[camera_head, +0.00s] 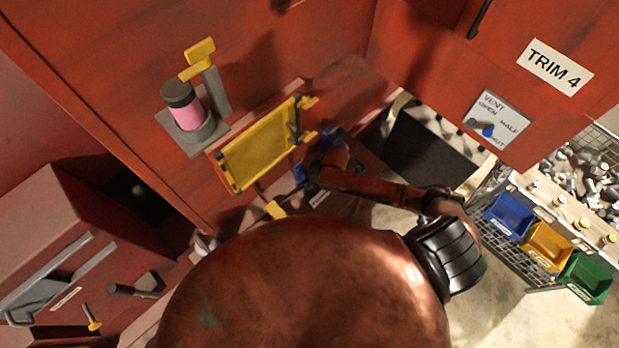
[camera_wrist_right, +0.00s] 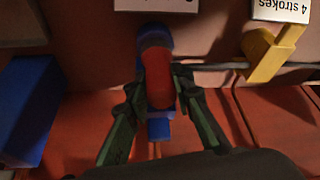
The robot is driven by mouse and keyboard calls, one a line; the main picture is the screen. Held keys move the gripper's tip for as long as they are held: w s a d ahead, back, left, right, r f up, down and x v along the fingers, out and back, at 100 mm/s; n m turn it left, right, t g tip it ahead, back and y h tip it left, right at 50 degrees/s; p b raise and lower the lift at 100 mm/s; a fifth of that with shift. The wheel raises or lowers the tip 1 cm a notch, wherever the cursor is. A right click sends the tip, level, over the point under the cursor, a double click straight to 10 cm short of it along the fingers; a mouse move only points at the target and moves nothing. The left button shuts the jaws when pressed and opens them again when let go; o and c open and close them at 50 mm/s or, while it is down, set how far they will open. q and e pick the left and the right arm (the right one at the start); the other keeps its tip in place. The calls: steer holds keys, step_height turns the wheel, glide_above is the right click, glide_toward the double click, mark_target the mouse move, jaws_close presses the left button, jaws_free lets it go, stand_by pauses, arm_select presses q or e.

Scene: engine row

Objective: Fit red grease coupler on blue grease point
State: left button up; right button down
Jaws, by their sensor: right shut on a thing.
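In the right wrist view, a rounded red piece, seemingly the red grease coupler (camera_wrist_right: 158,80), is between the fingers of my right gripper (camera_wrist_right: 160,90), which is shut on it. A blue rounded part (camera_wrist_right: 154,38), seemingly the blue grease point, is directly behind its far end. The two overlap in view; I cannot tell whether they are joined. A small blue block (camera_wrist_right: 160,128) shows nearer the wrist. In the head view my right gripper (camera_head: 318,160) is at the red cabinet's lower front, where the coupler cannot be made out. My left gripper is not in view.
A dark hose or rod (camera_wrist_right: 212,66) runs right from beside the gripper, past a yellow block (camera_wrist_right: 268,55) under a "4 strokes" label (camera_wrist_right: 282,10). A larger blue block (camera_wrist_right: 30,110) is at left. In the head view, a yellow-framed panel (camera_head: 258,147) is close by the gripper.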

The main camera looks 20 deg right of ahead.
steer(key=shift+f, duration=0.1)
steer(key=c, duration=1.6)
jaws_free()
steer(key=shift+f, duration=0.1)
steer(key=v, duration=1.2)
steer(key=shift+a, duration=0.15)
